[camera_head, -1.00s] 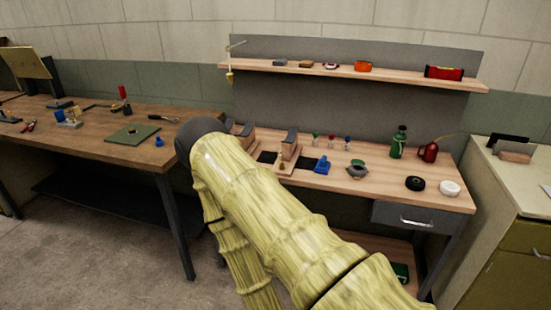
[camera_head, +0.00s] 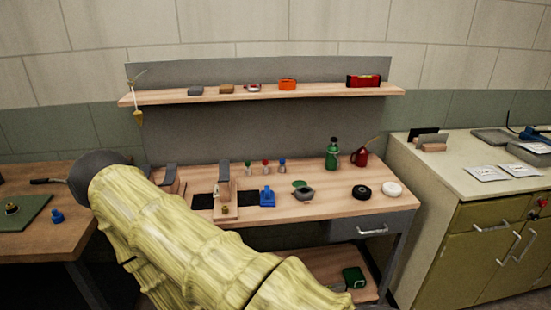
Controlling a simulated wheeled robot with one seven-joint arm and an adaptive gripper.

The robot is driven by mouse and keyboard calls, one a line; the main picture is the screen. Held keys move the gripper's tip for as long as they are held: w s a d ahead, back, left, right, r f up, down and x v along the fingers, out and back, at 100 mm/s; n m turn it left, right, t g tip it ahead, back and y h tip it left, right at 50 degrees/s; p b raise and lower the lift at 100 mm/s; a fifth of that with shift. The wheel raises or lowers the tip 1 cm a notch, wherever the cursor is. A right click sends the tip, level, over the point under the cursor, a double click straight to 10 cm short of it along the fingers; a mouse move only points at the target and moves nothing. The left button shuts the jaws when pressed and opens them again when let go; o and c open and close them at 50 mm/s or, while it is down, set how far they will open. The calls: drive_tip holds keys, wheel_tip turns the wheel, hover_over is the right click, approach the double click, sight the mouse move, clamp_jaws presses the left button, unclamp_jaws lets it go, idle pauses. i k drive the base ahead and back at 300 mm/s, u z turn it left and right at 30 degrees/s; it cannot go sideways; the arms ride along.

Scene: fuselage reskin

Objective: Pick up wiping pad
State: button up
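I cannot pick out the wiping pad with certainty. Flat pale packets (camera_head: 490,173) lie on the cabinet top at the right, and small grey (camera_head: 196,91) and brown (camera_head: 227,89) blocks sit on the wall shelf; they are too small to identify. My arm, in a yellowish sleeve with a dark rounded joint, crosses the lower left in front of the workbench. My gripper is out of view.
The wooden workbench (camera_head: 330,207) holds a green bottle (camera_head: 332,155), a red oil can (camera_head: 360,157), a black roll (camera_head: 361,192) and a white roll (camera_head: 392,189). The olive cabinet (camera_head: 482,245) stands at right. Another table (camera_head: 75,232) is at left.

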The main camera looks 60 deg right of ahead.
sight(267, 196)
drive_tip(key=z, duration=0.55)
drive_tip(key=i, duration=0.75)
drive_tip(key=z, duration=0.65)
